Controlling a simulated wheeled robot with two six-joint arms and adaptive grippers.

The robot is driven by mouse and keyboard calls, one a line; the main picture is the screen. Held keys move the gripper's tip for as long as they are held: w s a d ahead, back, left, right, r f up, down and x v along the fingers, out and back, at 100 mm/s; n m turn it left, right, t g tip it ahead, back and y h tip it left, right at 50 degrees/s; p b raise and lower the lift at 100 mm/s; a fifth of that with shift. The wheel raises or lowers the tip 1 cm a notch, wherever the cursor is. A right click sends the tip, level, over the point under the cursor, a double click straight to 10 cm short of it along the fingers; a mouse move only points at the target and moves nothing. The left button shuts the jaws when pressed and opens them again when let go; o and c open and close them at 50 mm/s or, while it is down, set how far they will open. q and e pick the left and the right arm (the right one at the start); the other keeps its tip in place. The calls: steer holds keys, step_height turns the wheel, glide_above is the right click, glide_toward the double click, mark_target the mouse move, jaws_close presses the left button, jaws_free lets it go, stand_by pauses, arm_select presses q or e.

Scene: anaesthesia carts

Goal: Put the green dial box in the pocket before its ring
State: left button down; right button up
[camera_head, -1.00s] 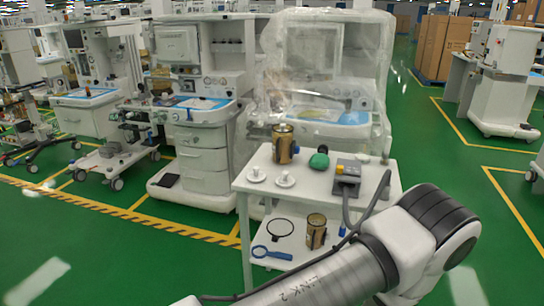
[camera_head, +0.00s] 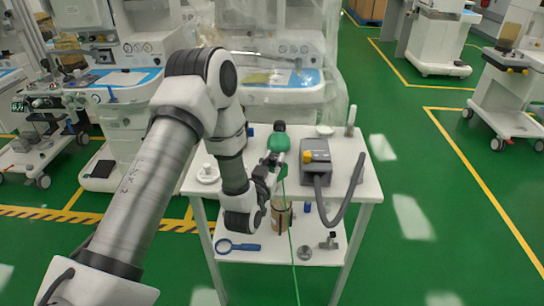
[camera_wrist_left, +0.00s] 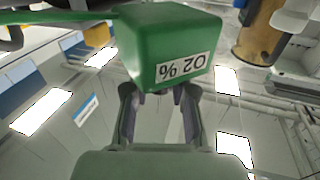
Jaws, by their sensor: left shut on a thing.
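The green dial box (camera_head: 278,143) is above the white cart's top in the head view. In the left wrist view the box (camera_wrist_left: 172,45) fills the top middle, with an upside-down "O2 %" label. My left gripper (camera_head: 271,170) reaches up to it from below. In the left wrist view its two fingers (camera_wrist_left: 158,95) are shut on the box. A thin green line runs from near the box down the head view. I cannot make out the pocket or its ring. My right gripper is out of view.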

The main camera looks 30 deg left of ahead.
arm_select(q)
steer(key=w+a, duration=0.2)
steer(key=w, duration=0.1)
steer(key=shift+w+a+f+p, duration=0.1)
steer(key=shift+a+f+p, duration=0.05)
steer(key=shift+a+p, duration=0.2)
step_height(320, 180, down, 3)
steer(key=shift+d+r, duration=0.1)
steer(key=shift+d, duration=0.05)
steer(key=shift+f, duration=0.45)
steer(key=c, duration=1)
jaws_free()
steer(key=shift+f, duration=0.1)
steer(key=shift+o, duration=0.2)
